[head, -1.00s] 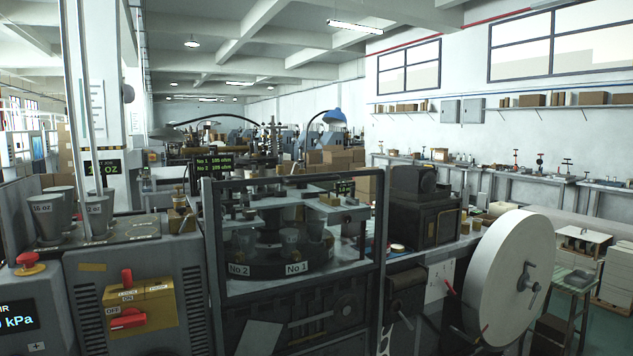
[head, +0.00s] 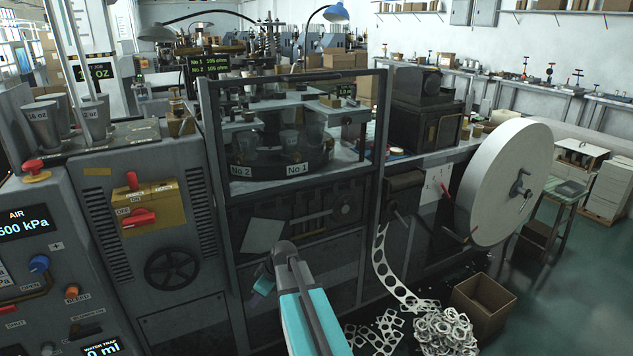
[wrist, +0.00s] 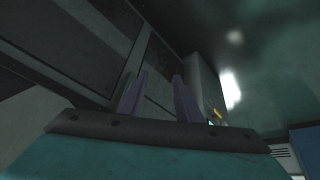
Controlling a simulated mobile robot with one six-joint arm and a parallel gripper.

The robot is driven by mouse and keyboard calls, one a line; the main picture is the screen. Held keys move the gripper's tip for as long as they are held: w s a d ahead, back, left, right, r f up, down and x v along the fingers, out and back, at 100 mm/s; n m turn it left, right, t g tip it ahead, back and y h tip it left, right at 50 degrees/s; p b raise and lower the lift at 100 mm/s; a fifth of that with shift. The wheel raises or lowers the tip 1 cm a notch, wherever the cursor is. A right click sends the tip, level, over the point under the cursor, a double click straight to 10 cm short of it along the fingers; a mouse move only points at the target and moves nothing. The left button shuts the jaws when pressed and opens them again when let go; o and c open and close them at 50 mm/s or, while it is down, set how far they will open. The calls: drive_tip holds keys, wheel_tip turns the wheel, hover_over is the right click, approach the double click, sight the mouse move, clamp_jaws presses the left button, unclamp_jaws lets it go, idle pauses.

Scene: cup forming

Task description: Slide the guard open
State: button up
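The guard (head: 213,160) is a dark-framed clear panel in front of the turret with the cups marked No 1 and No 2. It stands across the turret, and I see its left post, right post and top bar in the head view. My gripper (head: 262,286) is low in front of the machine, below the turret, partly hidden behind my teal arm. In the wrist view my gripper (wrist: 158,98) has two purple fingers standing apart with nothing between them. Dark machine panels lie beyond them. I cannot make out a guard handle.
A control cabinet with an orange-yellow lock plate (head: 146,207) and a black handwheel (head: 172,270) stands left. A large white paper roll (head: 510,180) is at the right. A punched strip (head: 390,270), scrap pile (head: 445,330) and cardboard box (head: 482,305) are below it.

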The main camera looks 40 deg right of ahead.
drive_tip(key=w+d+r+n+t, duration=0.1)
drive_tip(key=w+d+r, duration=0.1)
drive_tip(key=d+r, duration=0.4)
drive_tip(key=w+d+r+n+t, duration=0.1)
drive_tip(key=w+d+r+t, duration=0.15)
drive_tip(key=r, duration=0.65)
drive_tip(key=n+t+h, duration=0.5)
drive_tip(key=n+t, duration=0.2)
drive_tip(key=n, duration=0.1)
approach(318, 78)
drive_tip(key=s, duration=0.3)
drive_tip(key=shift+a+r+p, duration=0.3)
drive_tip(key=shift+a+p, duration=0.15)
drive_tip(key=shift+w, duration=0.15)
drive_tip(key=p+x, duration=0.3)
drive_tip(key=x, duration=1)
drive_tip(key=shift+w+d+f, duration=0.1)
drive_tip(key=shift+w+d, duration=0.1)
drive_tip(key=shift+w, duration=0.1)
drive_tip(key=shift+c, duration=0.4)
